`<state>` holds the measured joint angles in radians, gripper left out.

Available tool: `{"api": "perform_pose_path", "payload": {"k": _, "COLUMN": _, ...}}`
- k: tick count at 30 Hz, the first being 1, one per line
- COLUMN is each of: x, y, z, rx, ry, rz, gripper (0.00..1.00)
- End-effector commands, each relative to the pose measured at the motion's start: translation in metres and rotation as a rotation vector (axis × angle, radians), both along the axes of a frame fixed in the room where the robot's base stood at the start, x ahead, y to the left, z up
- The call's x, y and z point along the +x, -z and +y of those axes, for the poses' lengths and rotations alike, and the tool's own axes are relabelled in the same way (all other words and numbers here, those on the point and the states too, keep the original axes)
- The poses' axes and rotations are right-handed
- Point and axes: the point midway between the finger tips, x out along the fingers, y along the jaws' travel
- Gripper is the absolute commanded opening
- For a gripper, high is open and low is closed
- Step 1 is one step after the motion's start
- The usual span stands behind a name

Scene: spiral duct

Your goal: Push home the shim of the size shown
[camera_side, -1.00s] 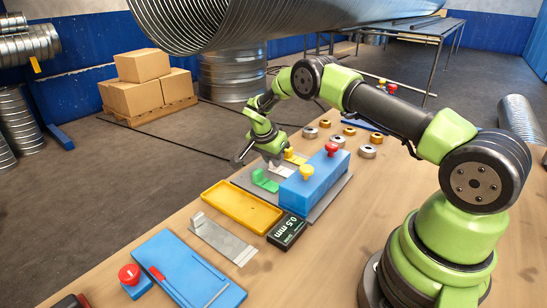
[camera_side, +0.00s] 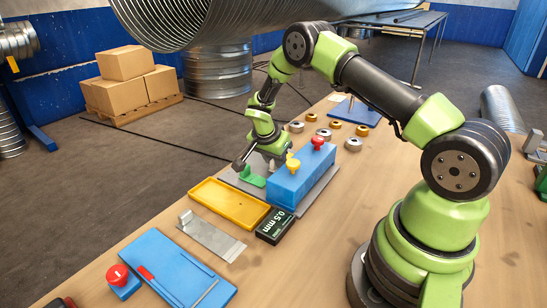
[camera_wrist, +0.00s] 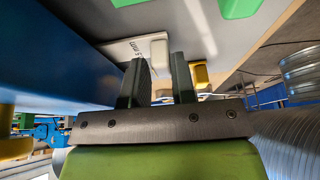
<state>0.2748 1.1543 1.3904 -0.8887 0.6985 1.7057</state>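The black display box (camera_side: 276,225) reads 0.5 mm. Beside the blue block (camera_side: 300,181) stands a shim with a green tab (camera_side: 252,178), which also shows at the top of the wrist view (camera_wrist: 237,7). The wrist view also shows a white shim (camera_wrist: 122,49) with a raised white tab (camera_wrist: 153,46), lying against the blue block, its printed label unreadable. A yellow tab (camera_wrist: 200,76) is to its right. My gripper (camera_side: 249,160) is low behind the green tab. Its fingers (camera_wrist: 160,85) are apart with nothing seen between them, close to the white tab.
The blue block carries a yellow knob (camera_side: 293,164) and a red knob (camera_side: 317,142). An empty yellow tray (camera_side: 229,203), a metal plate with an upright tab (camera_side: 211,237) and a blue board (camera_side: 176,269) lie in front. Several rings (camera_side: 354,144) lie behind. A large duct (camera_side: 230,20) hangs above.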

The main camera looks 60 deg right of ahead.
Motion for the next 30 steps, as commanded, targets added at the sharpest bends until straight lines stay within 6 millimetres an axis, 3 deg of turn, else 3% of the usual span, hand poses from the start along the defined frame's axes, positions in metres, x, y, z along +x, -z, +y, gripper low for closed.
{"api": "perform_pose_path", "payload": {"k": 1, "x": -0.004, "y": 0.000, "z": -0.002, "rx": 0.000, "ry": 0.011, "rz": 0.011, "gripper": 0.31}}
{"api": "perform_pose_path", "payload": {"k": 3, "x": -0.003, "y": 0.000, "z": -0.001, "rx": 0.000, "ry": 0.010, "rz": 0.009, "gripper": 0.44}}
{"api": "perform_pose_path", "payload": {"k": 14, "x": -0.001, "y": -0.006, "z": 0.003, "rx": 0.000, "ry": 0.004, "rz": 0.003, "gripper": 0.44}}
{"api": "perform_pose_path", "payload": {"k": 24, "x": -0.001, "y": -0.065, "z": 0.027, "rx": 0.000, "ry": 0.005, "rz": 0.001, "gripper": 0.44}}
{"api": "perform_pose_path", "payload": {"k": 30, "x": -0.001, "y": -0.087, "z": 0.036, "rx": 0.000, "ry": 0.006, "rz": 0.005, "gripper": 0.44}}
